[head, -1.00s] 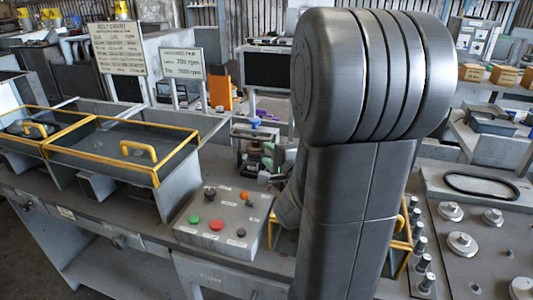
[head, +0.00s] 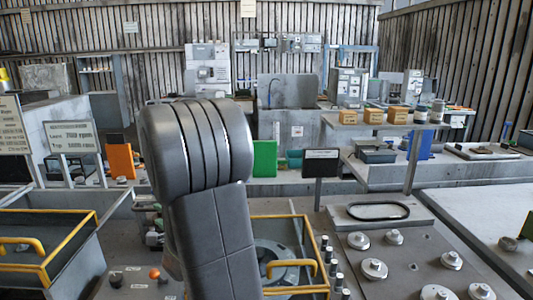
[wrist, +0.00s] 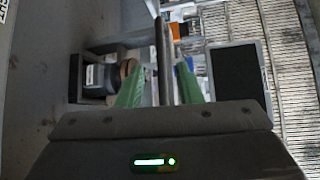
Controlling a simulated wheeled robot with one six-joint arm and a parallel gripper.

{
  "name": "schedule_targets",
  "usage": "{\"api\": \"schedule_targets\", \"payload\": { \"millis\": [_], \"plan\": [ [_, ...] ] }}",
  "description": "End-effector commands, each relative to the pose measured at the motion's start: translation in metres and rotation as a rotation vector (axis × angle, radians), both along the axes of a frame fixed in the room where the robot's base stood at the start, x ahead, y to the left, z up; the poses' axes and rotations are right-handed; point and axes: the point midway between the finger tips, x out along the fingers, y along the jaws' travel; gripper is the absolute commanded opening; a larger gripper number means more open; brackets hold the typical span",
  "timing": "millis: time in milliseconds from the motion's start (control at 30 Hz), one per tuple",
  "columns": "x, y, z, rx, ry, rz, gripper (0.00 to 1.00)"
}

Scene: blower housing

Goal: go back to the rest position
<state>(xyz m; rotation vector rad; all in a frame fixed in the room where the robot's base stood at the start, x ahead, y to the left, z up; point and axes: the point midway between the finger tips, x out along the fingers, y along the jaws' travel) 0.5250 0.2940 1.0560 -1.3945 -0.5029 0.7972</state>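My gripper (wrist: 158,78) shows in the wrist view with two green fingers standing apart. Nothing is clearly held between them. A dark upright post (wrist: 162,55) lines up with the gap; I cannot tell how far beyond the fingers it is. A dark block with a round brownish part (wrist: 127,70) appears just left of the fingers, and a dark panel (wrist: 239,75) is at the right. In the head view my arm fills the left middle, and my gripper is hidden.
A yellow-edged bin (head: 50,250) stands at left, and another yellow-framed opening (head: 300,289) is beside my arm. A plate with a black belt loop (head: 378,211) and several metal knobs (head: 374,269) is at right. A small dark screen (head: 321,163) stands behind.

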Motion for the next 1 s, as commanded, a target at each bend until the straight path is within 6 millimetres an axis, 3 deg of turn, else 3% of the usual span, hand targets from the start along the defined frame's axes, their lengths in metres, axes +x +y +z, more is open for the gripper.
{"api": "schedule_targets", "payload": {
  "millis": [367,600,1000],
  "plan": [
    [0.036,0.042,-0.007,0.001,0.000,0.000,0.32],
    [0.046,0.041,-0.006,0.001,-0.001,-0.001,0.32],
    [0.045,0.039,-0.003,0.000,-0.008,-0.002,0.32]
  ]
}}
